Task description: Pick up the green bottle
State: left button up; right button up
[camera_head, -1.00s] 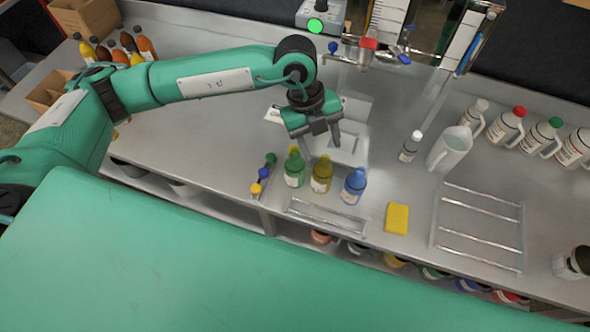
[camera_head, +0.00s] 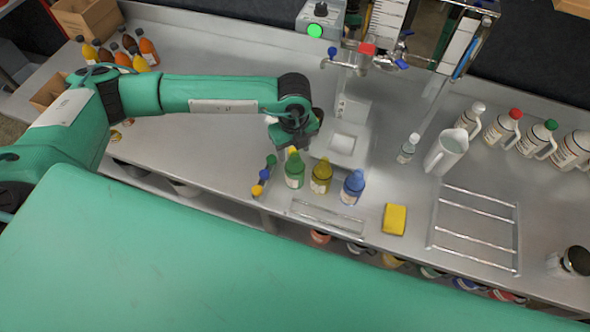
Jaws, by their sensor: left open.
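The green bottle (camera_head: 294,174) stands upright on the steel counter, leftmost in a row with a yellow bottle (camera_head: 321,178) and a blue bottle (camera_head: 353,187). My left gripper (camera_head: 290,146) is open, just above and behind the green bottle's top in the picture. Its fingers point down and are mostly hidden under the wrist, so I cannot tell whether they touch the bottle. My right gripper is not in view.
Small coloured caps (camera_head: 264,175) lie left of the green bottle. A yellow sponge (camera_head: 395,219), a wire rack (camera_head: 476,230) and a white pitcher (camera_head: 446,151) are to the right. A tap (camera_head: 350,60) stands behind. The counter left of the bottles is mostly clear.

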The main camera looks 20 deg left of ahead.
aim_at(295, 157)
pick_arm(q)
notch_tip(295, 157, down, 4)
jog(key=shift+w+d+p, duration=0.1)
jog(key=shift+d+p, duration=0.05)
jog(key=shift+p, duration=0.35)
grip_shut()
jog(key=shift+r, duration=0.15)
